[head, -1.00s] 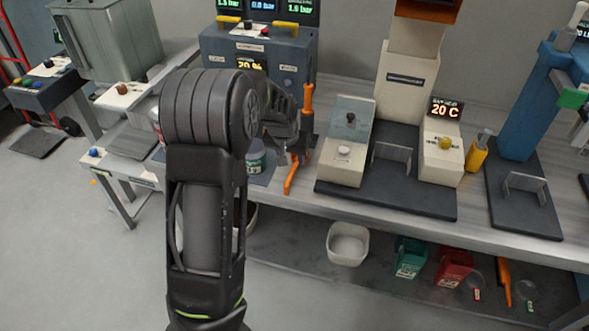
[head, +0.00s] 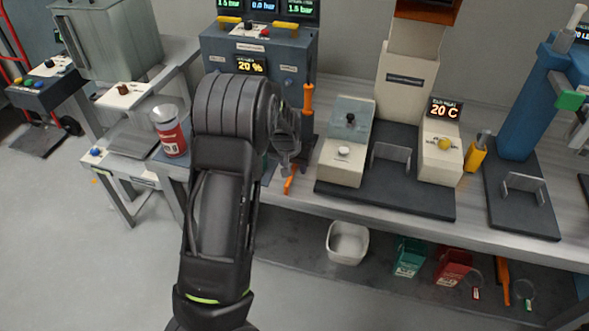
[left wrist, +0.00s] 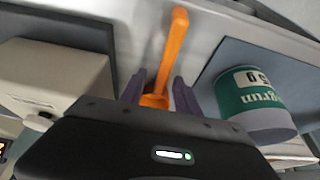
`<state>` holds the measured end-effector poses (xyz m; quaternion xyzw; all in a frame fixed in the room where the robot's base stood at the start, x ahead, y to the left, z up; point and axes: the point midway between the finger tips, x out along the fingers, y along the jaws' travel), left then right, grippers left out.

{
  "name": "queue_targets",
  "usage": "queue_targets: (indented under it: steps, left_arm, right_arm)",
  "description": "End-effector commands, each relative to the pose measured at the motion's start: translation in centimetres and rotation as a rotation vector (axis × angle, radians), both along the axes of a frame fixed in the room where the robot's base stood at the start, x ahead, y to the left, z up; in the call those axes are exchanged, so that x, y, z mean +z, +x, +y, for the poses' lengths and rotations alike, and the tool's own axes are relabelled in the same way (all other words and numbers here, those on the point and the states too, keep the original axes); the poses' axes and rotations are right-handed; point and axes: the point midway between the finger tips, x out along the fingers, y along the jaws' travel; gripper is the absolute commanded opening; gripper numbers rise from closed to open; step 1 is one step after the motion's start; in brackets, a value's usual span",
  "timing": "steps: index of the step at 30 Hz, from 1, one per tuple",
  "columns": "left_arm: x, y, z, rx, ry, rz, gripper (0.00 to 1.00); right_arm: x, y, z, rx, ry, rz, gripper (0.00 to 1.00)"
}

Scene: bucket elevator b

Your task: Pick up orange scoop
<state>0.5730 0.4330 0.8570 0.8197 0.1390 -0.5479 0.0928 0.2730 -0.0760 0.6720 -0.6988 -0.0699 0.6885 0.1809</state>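The orange scoop (left wrist: 174,45) shows in the left wrist view as a long orange handle leading down to a wider end, partly hidden by my gripper. In the head view only a small part of the scoop (head: 289,184) shows, near the bench's front edge. My left gripper (head: 287,155) is over it there. In the left wrist view my left gripper (left wrist: 160,82) is open, with one dark finger on each side of the scoop and gaps between. My right gripper is in neither view.
A jar with a green label (left wrist: 262,104) stands close beside the scoop. A red-and-white can (head: 170,132) is on the bench to the left. A beige device (head: 343,160) on a dark base is to the right. An upright orange handle (head: 308,98) is behind.

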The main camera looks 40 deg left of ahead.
Motion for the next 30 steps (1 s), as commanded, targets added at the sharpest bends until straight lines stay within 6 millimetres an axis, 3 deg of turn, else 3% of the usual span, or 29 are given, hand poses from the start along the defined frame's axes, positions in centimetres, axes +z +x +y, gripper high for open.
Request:
queue_targets:
  steps: [6, 20, 30]
  left_arm:
    - [0.02, -0.01, 0.0, 0.0, 0.0, 0.0, 0.37]
    - [0.02, -0.01, 0.0, 0.0, 0.0, 0.0, 0.0]
    - [0.02, -0.01, 0.0, 0.0, 0.0, 0.0, 0.0]
  right_arm:
    - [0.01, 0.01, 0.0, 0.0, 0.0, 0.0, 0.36]
    - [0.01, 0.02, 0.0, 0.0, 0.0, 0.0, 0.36]
    - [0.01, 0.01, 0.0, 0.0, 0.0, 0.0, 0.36]
